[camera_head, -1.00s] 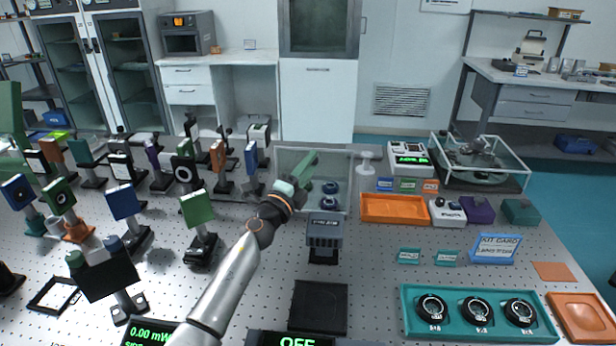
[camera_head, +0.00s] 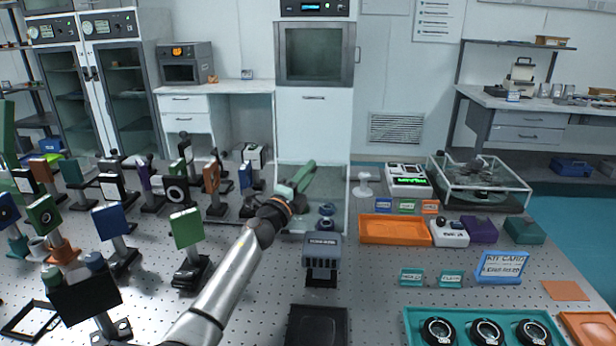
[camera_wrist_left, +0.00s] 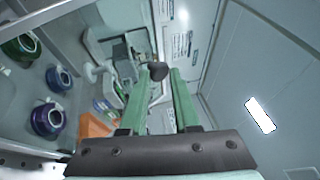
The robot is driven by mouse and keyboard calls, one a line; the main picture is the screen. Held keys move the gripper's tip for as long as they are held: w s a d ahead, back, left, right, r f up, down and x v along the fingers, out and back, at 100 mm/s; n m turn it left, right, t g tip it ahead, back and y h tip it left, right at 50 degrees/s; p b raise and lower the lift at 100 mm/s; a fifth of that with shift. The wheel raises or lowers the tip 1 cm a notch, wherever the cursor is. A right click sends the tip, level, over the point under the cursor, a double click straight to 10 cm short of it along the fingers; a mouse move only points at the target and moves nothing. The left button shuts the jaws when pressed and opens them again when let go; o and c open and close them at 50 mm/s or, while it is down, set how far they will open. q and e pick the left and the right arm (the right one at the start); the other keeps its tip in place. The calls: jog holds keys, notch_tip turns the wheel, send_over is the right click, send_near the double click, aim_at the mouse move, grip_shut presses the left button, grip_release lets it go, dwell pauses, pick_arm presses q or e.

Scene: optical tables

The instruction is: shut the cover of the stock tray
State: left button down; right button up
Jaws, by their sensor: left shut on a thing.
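The stock tray (camera_head: 340,228) is a clear-walled box at the middle back of the perforated table. Dark ringed optics (camera_head: 325,223) show in it. Its clear cover (camera_head: 335,180) seems to stand raised at the back; its exact angle is hard to tell. My left gripper (camera_head: 309,167), with green fingers, is at the top of the tray. In the left wrist view its fingers (camera_wrist_left: 159,76) are shut on a dark round knob (camera_wrist_left: 158,70), apparently the cover's. Several ringed optics (camera_wrist_left: 47,119) lie to the left there. My right gripper is not in view.
Mounted optics (camera_head: 187,228) crowd the table to the left. A grey block with slots (camera_head: 322,252) stands in front of the tray. A white spool-shaped stand (camera_head: 363,185) and an orange tray (camera_head: 395,230) are to the right. Bare table lies right of the block.

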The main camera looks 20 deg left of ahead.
pick_arm(q)
notch_tip(320, 180, up, 2)
jog(key=shift+a+r, duration=0.1)
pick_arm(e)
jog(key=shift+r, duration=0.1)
pick_arm(q)
jog(key=c, duration=1)
grip_release()
jog(key=o, duration=0.4)
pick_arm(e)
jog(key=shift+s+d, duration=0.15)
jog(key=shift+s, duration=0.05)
pick_arm(q)
jog(key=p+v, duration=0.1)
jog(key=v, duration=0.3)
jog(key=p+v, duration=0.2)
jog(key=v, duration=0.2)
jog(key=p+v, duration=0.2)
jog(key=v, duration=0.2)
jog(key=shift+s+f, duration=0.25)
jog(key=shift+f, duration=0.25)
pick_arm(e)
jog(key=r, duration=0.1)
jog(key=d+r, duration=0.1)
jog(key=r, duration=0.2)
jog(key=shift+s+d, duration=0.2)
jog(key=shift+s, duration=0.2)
